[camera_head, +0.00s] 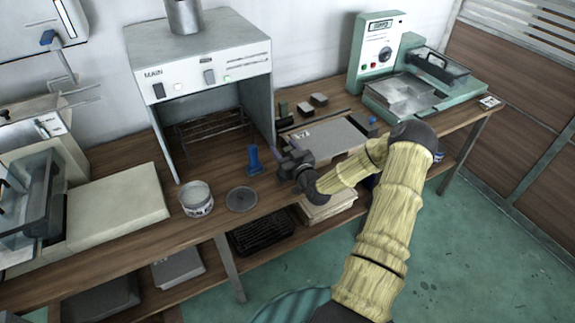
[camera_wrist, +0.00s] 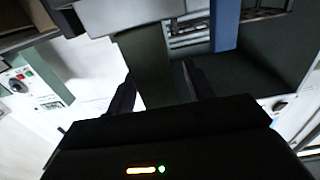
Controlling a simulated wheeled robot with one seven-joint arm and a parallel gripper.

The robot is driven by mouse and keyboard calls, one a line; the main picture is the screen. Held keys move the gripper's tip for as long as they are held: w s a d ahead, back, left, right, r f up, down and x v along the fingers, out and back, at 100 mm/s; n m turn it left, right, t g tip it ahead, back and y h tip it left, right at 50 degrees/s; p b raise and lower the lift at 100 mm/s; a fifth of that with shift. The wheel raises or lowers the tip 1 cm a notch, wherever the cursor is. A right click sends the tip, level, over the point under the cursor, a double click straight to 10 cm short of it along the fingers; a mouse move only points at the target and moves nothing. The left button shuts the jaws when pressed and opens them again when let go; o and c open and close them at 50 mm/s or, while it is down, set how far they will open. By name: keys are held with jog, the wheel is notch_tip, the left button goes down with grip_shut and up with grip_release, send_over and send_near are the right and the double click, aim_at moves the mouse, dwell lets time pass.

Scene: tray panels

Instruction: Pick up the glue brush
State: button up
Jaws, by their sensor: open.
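A blue upright thing (camera_head: 254,160), which I take to be the glue brush, stands on the bench in front of the hood's opening. Its bristles cannot be made out. My gripper (camera_head: 284,163) is just to its right, apart from it. In the wrist view a blue bar (camera_wrist: 226,25), likely the same thing, lies to the upper right, outside the jaws. My gripper also shows in the wrist view (camera_wrist: 158,82); its two dark fingers are spread, and it is open and empty.
A grey hood (camera_head: 212,80) with a rack inside stands behind the blue thing. An open can (camera_head: 197,199) and a round dark lid (camera_head: 241,199) sit in front. A grey plate (camera_head: 330,138) and small blocks lie right. A green machine (camera_head: 375,50) stands at the far right.

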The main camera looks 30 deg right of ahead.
jog(key=c, duration=1.1)
jog(key=shift+r, duration=0.1)
notch_tip(320, 180, up, 10)
jog(key=shift+f+b, duration=0.1)
jog(key=shift+b, duration=0.3)
